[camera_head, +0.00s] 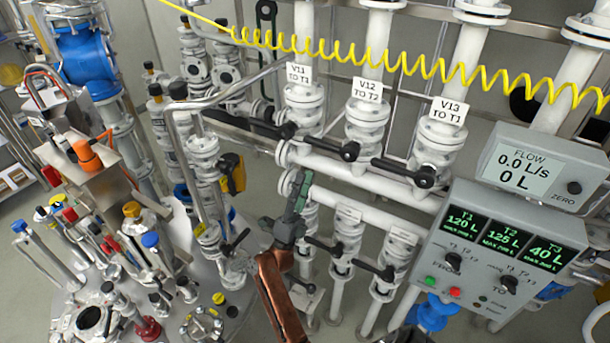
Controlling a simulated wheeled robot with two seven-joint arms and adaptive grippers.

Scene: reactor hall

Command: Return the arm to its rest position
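My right gripper (295,203), with grey-green fingers, is in the middle of the view at the end of my copper-coloured arm (279,290), which rises from the bottom edge. It is in front of the white valve pipework, below the V11 valve (303,97) and its black handle. I see nothing held in it, but the angle does not show whether its fingers are apart or closed. Whether it touches the pipe behind it is also unclear. My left gripper is not in view.
The V12 valve (368,118) and V13 valve (440,150) have black handles projecting forward. A grey control panel (420,262) and a flow display (556,163) reading 0.0 L/s stand right. A crowded vessel top (240,292) lies left. A yellow coiled hose (400,62) crosses above.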

